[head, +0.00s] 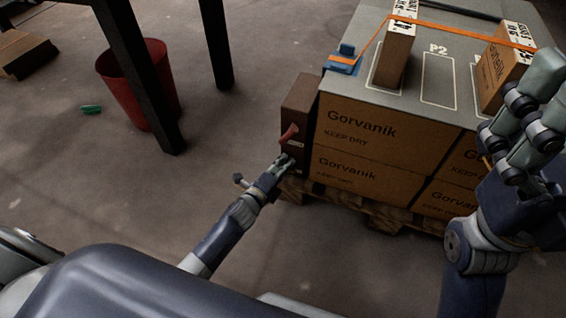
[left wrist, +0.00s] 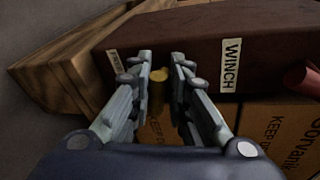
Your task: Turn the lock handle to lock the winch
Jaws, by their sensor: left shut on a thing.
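The winch is a dark brown box (head: 300,95) fixed on the left side of the strapped load. In the left wrist view its face (left wrist: 195,50) carries a white WINCH label (left wrist: 230,66). A short brass-coloured handle (left wrist: 158,88) sits on that face, between the fingers of my left gripper (left wrist: 160,75). My left gripper (head: 285,163) is shut on this handle; the handle's lower part shows between the fingers. A red handle (head: 289,133) sticks out of the winch just above the gripper. My right gripper (head: 520,115) is raised at the right, away from the winch; its jaw opening is unclear.
Gorvanik cartons (head: 365,125) stand on a wooden pallet (head: 385,212), under a grey top sheet (head: 350,75) with orange straps. A red bin (head: 125,90) and dark table legs stand at the left.

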